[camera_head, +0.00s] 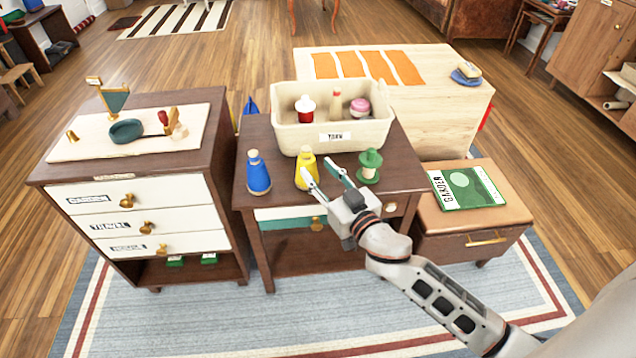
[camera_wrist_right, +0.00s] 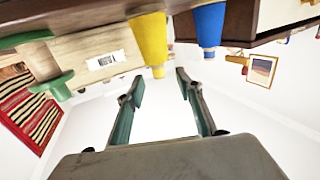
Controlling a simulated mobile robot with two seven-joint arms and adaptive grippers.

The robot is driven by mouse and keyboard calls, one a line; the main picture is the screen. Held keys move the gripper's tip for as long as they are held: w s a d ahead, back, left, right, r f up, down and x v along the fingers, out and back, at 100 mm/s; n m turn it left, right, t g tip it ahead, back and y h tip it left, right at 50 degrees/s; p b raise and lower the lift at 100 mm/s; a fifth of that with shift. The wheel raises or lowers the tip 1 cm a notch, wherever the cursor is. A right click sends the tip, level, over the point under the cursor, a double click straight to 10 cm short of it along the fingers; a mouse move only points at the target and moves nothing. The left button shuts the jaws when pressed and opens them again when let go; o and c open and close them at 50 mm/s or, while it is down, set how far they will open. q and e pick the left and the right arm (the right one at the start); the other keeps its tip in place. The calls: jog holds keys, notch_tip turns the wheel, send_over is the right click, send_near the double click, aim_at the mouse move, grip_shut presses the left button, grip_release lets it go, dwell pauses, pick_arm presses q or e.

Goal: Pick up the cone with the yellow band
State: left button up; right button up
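A yellow tapered piece (camera_head: 306,170) stands upright on the brown table, between a blue tapered piece (camera_head: 258,174) and a green piece (camera_head: 369,166) with a pale middle. I cannot clearly make out a cone with a separate yellow band. My right gripper (camera_head: 320,172) is open and empty, its fingers just right of and in front of the yellow piece. In the right wrist view, which looks upside down, the yellow piece (camera_wrist_right: 151,40) shows just beyond the open fingers, with the blue piece (camera_wrist_right: 209,28) beside it. My left gripper is not in view.
A cream labelled bin (camera_head: 290,132) holding several items stands right behind the pieces. A white-topped cabinet (camera_head: 85,150) is at left. A lower stool (camera_head: 490,218) with a green book (camera_head: 467,188) is at right. The blue rug (camera_head: 200,315) in front is clear.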

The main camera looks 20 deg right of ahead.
aim_at(309, 155)
jog(key=shift+w+a+r+b, duration=0.1)
jog(key=shift+w+b, duration=0.2)
jog(key=shift+w, duration=1.65)
jog(key=shift+w+a+r+b, duration=0.1)
jog(key=shift+w+b, duration=0.2)
jog(key=shift+w, duration=1.6)
grip_shut()
